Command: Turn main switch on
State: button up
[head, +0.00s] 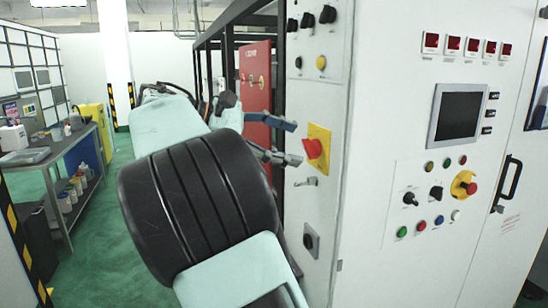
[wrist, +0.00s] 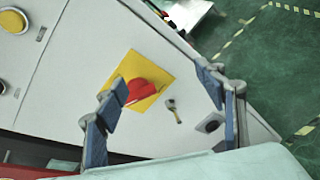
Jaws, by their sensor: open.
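The main switch is a red rotary knob (head: 313,149) on a yellow square plate (head: 321,134), on the narrow side face of the white cabinet. In the wrist view the red knob (wrist: 139,90) sits on its yellow plate (wrist: 158,73), between my fingers in the picture and beyond their tips. My gripper (head: 292,142) is open and empty, just left of the knob in the head view, with its fingers pointing toward the panel. In the wrist view my gripper (wrist: 160,82) has its fingers spread wide. I see no clear contact with the knob.
A cabinet front with a screen (head: 457,115) and buttons is at right. A workbench (head: 62,145) stands at left. Green floor lies between.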

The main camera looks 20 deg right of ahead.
aim_at(305, 149)
jog(key=w+a+f+n+h+b, duration=0.1)
jog(key=w+a+f+h, duration=0.35)
jog(key=w, duration=0.25)
jog(key=shift+t+y, duration=0.35)
jog(key=shift+t, duration=0.05)
jog(key=d, duration=1.1)
jog(key=shift+d, duration=0.25)
jog(key=shift+c, duration=0.7)
jog(key=c, duration=1)
